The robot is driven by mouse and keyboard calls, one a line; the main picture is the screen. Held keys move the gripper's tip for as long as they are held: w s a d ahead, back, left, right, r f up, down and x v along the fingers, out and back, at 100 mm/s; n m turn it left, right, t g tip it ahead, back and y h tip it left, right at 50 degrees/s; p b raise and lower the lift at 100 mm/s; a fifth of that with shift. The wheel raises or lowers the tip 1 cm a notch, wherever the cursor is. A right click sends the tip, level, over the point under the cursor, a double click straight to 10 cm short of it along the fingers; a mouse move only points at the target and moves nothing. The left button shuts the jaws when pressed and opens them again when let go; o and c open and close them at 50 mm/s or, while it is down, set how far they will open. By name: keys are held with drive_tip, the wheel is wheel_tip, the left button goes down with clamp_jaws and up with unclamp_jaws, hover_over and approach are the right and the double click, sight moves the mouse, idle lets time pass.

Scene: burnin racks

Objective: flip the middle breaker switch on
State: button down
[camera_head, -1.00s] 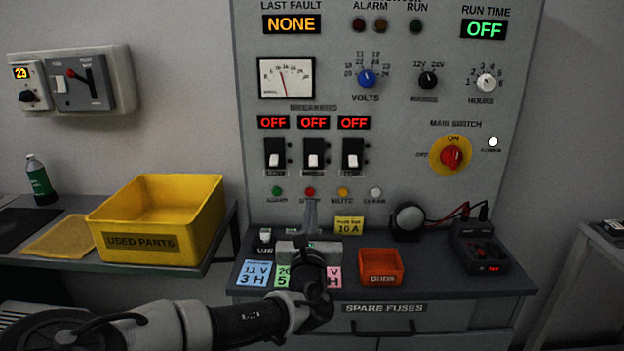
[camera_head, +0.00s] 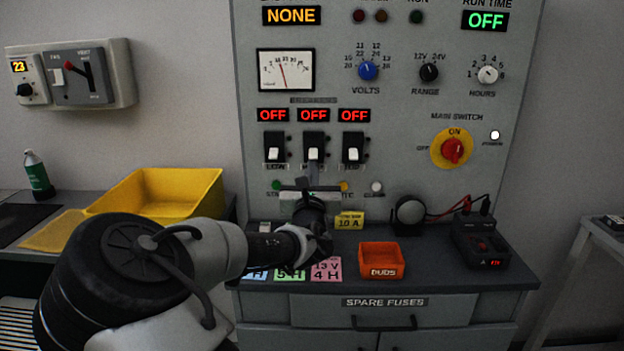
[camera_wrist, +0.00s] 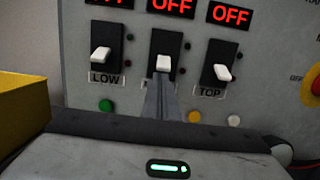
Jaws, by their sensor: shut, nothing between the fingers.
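Three breaker switches sit in a row on the grey panel, each with a white lever and a lit red OFF sign above. The middle breaker switch (camera_head: 314,153) has its lever low; it also shows in the wrist view (camera_wrist: 163,63), between the LOW breaker (camera_wrist: 101,55) and the TOP breaker (camera_wrist: 222,72). My gripper (camera_wrist: 162,85) is shut and empty. Its fingertips are just below the middle lever in the wrist view and cover part of its label. Whether they touch the lever I cannot tell. In the head view my gripper (camera_head: 313,160) points up at that breaker.
Coloured buttons sit under the breakers, partly hidden by my gripper. The red-and-yellow main switch (camera_head: 452,149) is to the right. A yellow bin (camera_head: 160,190) stands left; an orange DUDS box (camera_head: 381,260), cards and a meter (camera_head: 482,242) lie on the bench shelf.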

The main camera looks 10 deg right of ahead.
drive_tip(key=shift+r, duration=0.15)
drive_tip(key=p, duration=0.2)
drive_tip(key=shift+s+r+g+p, duration=0.2)
drive_tip(key=shift+g+p, duration=0.1)
drive_tip(key=shift+g, duration=0.1)
